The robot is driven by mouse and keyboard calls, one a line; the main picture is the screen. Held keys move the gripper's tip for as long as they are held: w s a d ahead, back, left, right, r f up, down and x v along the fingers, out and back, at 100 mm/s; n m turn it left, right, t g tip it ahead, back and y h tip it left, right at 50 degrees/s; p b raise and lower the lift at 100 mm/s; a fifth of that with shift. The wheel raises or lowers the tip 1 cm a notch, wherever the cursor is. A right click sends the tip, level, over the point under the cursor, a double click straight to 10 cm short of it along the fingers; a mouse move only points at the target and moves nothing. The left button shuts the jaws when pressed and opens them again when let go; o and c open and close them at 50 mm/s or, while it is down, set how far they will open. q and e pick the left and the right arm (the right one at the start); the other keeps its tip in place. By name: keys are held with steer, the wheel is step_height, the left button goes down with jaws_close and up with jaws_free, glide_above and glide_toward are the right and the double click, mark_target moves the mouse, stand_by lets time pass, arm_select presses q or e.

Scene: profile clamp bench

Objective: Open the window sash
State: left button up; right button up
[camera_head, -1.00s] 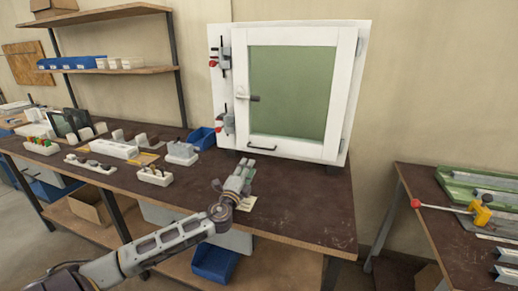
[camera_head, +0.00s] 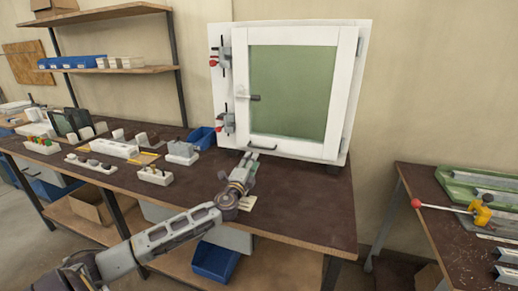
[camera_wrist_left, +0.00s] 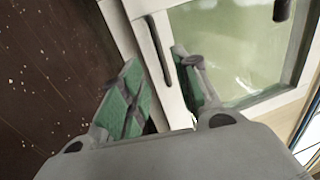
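The window sash (camera_head: 343,95) is a white frame with a greenish pane, set in a white outer frame (camera_head: 221,137) on the bench; it looks closed. A dark lever handle (camera_head: 255,97) is on its left stile, and a dark pull bar (camera_head: 268,148) is on its bottom rail. Two toggle clamps, an upper one (camera_head: 220,58) and a lower one (camera_head: 226,122), sit on the left side of the frame. My left gripper (camera_head: 249,156) is open at the bottom rail. In the left wrist view, the pull bar (camera_wrist_left: 159,52) lies between its green-padded fingertips (camera_wrist_left: 156,58). Contact cannot be told. My right gripper is out of view.
White holders with small parts (camera_head: 155,175) and a blue bin (camera_head: 201,138) stand to the left. A second bench at right carries green trays (camera_head: 480,185) and a yellow clamp (camera_head: 481,211).

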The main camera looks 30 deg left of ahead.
arm_select(q)
steer(key=shift+x, duration=4.85)
jaws_close()
